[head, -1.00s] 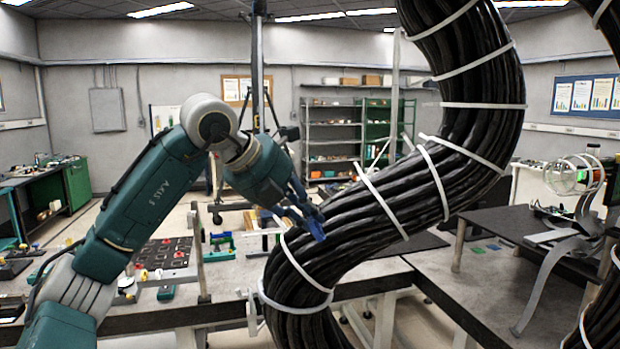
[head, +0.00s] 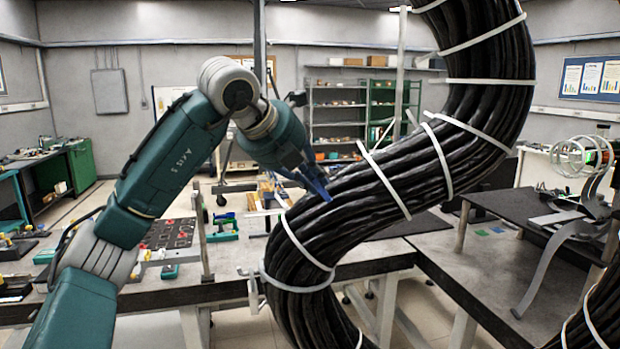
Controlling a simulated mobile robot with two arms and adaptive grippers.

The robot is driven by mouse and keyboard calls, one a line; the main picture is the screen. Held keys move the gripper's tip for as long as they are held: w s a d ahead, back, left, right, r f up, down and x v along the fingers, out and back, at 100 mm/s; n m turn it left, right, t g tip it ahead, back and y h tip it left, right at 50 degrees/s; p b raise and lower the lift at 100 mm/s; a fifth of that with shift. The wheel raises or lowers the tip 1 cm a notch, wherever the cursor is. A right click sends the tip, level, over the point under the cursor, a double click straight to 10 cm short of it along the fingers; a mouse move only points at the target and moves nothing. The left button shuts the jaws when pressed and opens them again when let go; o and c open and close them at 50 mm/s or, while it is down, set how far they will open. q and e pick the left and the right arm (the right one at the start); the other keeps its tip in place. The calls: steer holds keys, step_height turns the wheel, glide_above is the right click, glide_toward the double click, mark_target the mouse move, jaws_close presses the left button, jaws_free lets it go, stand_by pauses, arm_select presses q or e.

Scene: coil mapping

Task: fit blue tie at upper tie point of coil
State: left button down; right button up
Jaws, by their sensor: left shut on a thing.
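The coil (head: 490,105) is a thick bundle of black cables curving in an S through the middle of the head view. Several white ties band it. My left gripper (head: 312,180) is at the coil's left upper side, near the middle bend. It is shut on the blue tie (head: 320,187), a small blue piece that reaches to the coil's edge. I cannot tell whether the tie touches the cables. The tie's far end is hard to make out. My right gripper is not in view.
A grey workbench (head: 225,290) stands behind and below the coil, with a board of red and black parts (head: 170,233). A dark table (head: 470,270) with a metal stand (head: 560,250) is at the right. Shelves (head: 335,110) stand at the back wall.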

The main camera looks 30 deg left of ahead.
arm_select(q)
steer(key=shift+x, duration=1)
steer(key=shift+w+f+b, duration=0.3)
steer(key=shift+w+f, duration=0.15)
steer(key=shift+f, duration=0.1)
stand_by(0.6)
steer(key=c, duration=1.7)
jaws_free()
steer(key=shift+o, duration=0.2)
steer(key=shift+s+r, duration=0.25)
steer(key=shift+r, duration=0.05)
steer(key=v, duration=1.1)
